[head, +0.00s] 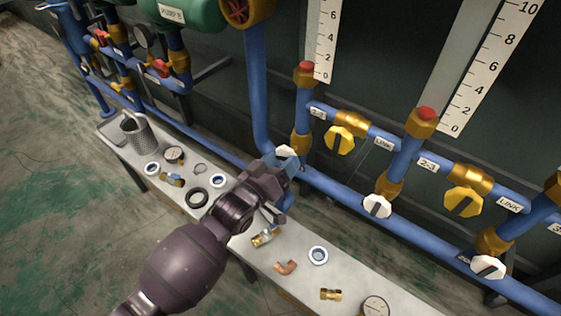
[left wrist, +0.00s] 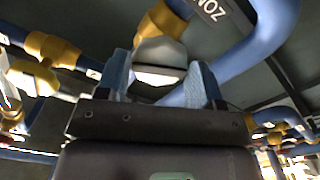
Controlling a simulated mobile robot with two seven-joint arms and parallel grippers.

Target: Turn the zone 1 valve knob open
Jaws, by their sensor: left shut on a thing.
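The white zone valve knob (head: 287,152) at the foot of the leftmost gauge column is mostly covered by my left gripper (head: 281,168) in the head view. In the left wrist view, the knob (left wrist: 160,52) sits between the two blue fingers of my left gripper (left wrist: 161,80), below a brass fitting. The gripper is shut on the knob. A label reading "ZON" (left wrist: 209,10) is cut off beside it, so its number cannot be read. My right gripper is in neither view.
More white knobs (head: 377,206) sit along the blue lower pipe to the right. Yellow link knobs (head: 340,140) are above. A grey bench (head: 236,190) below holds several loose rings, fittings, gauges and a mesh cup (head: 138,134). A green tank (head: 190,15) is at upper left.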

